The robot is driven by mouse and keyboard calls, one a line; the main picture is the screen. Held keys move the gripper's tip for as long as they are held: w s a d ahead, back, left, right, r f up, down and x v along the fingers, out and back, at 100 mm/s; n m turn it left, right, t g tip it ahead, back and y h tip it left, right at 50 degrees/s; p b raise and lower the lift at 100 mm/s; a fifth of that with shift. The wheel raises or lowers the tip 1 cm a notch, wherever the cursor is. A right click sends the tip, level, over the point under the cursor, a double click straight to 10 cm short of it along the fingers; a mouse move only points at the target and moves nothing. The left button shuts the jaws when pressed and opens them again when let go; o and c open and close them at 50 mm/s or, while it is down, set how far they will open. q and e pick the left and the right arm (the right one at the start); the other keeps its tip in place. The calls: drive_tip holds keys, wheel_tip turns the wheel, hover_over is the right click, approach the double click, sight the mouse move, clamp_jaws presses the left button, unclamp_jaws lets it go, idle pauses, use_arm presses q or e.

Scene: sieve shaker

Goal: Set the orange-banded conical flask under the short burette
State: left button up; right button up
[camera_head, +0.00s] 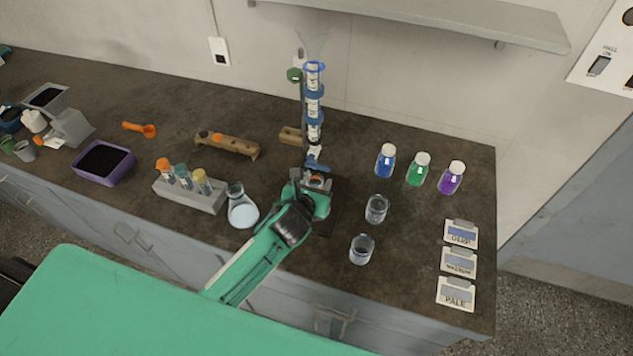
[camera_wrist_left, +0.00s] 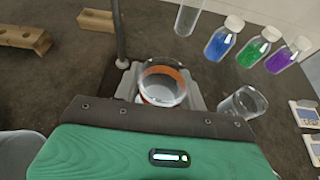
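The orange-banded conical flask (camera_wrist_left: 163,84) is between the grey fingers of my left gripper (camera_wrist_left: 162,88), which appear to press on both its sides. In the head view my left gripper (camera_head: 316,183) is at the foot of the burette stand, with the flask's orange band (camera_head: 317,180) just showing between the fingers. The burette (camera_head: 313,100), with blue rings, stands upright just behind and above it. Whether the flask rests on the stand's dark base (camera_head: 327,212) is hidden. My right gripper is out of view.
A second conical flask (camera_head: 243,210) stands left of my forearm, beside a test-tube rack (camera_head: 190,192). Two glass beakers (camera_head: 376,209) (camera_head: 361,250) stand close on the right. Blue, green and purple bottles (camera_head: 419,170) and label cards (camera_head: 459,262) are further right.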

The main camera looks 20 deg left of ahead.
use_arm(q)
drive_tip(key=shift+o, duration=1.1)
drive_tip(key=shift+r, duration=0.1)
drive_tip(key=b+v, duration=0.2)
drive_tip(key=v, duration=1)
